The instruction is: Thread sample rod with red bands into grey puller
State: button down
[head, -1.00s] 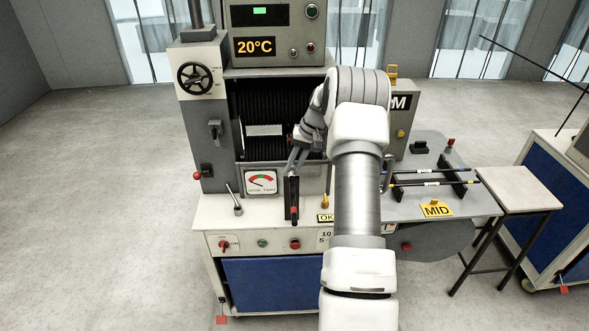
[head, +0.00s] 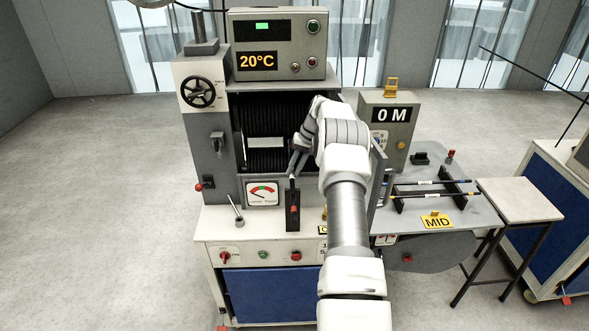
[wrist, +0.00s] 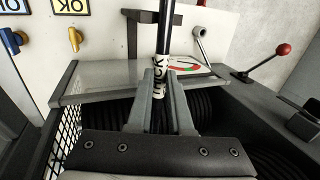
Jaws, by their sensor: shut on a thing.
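My gripper (head: 297,163) is in front of the tall grey machine (head: 201,130). In the wrist view (wrist: 159,92) its grey fingers are shut on a slim dark rod (wrist: 164,45) with a white lettered label (wrist: 158,78). The rod runs from between the fingers toward the top of the picture; its far end is out of frame. No red bands are clear on it. In the head view the held part is small and hard to tell from the dark upright bracket (head: 292,218) with a red spot below. I cannot pick out the grey puller for certain.
A dark rack (head: 399,204) with slim rods (head: 435,182) stands on the right table beside a yellow MID sign (head: 437,222). A lever with a red knob (wrist: 283,49) and a gauge (wrist: 187,64) lie near the gripper. A mesh guard (wrist: 61,106) is at left.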

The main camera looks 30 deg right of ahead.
jog(key=shift+f, duration=0.3)
dwell(0.4)
jog(key=shift+c, duration=2.2)
grip_release()
jog(key=shift+s+b, duration=0.1)
jog(key=shift+b, duration=0.2)
jog(key=shift+s+a+b, duration=0.5)
jog(key=shift+s+a, duration=0.15)
jog(key=shift+s, duration=0.3)
grip_shut()
